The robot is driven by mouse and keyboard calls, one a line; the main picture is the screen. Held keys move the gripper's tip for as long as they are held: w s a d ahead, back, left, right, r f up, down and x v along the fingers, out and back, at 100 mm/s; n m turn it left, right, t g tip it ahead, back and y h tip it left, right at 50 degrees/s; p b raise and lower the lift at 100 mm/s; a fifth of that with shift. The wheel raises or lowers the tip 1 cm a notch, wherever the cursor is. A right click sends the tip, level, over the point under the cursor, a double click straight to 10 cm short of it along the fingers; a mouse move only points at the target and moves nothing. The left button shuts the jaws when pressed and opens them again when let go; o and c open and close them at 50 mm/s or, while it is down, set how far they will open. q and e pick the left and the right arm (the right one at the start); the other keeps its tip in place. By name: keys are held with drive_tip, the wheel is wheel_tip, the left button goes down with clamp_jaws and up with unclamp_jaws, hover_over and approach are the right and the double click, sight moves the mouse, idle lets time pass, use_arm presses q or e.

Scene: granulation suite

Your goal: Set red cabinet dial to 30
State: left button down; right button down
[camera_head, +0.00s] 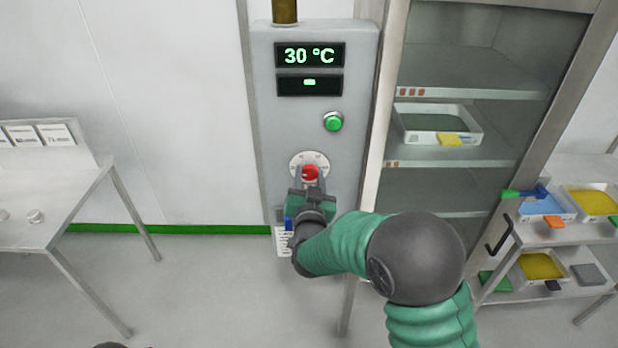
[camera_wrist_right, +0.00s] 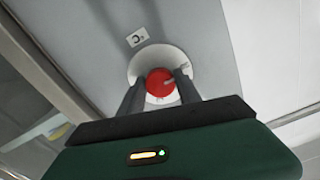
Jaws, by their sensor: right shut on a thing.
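The red dial (camera_head: 311,172) sits on a round white scale plate on the grey control panel (camera_head: 265,120). The upper display (camera_head: 309,55) reads 30 °C in green. My left gripper is not in view.
A green button (camera_head: 333,121) is on the panel above the dial. To the right stands a cabinet with shelves and a white tray (camera_head: 470,139), then a rack with coloured trays. A white table (camera_head: 62,195) is at left. The floor between is clear.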

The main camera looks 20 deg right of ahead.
drive_tip(key=shift+r+n, duration=0.1)
drive_tip(key=shift+n, duration=0.5)
drive_tip(key=c, duration=0.9)
unclamp_jaws()
drive_tip(key=shift+w, duration=0.1)
drive_tip(key=shift+o, duration=0.2)
drive_tip(key=b+v, duration=0.2)
drive_tip(key=v, duration=1.4)
drive_tip(key=shift+s, duration=0.4)
drive_tip(key=shift+a, duration=0.1)
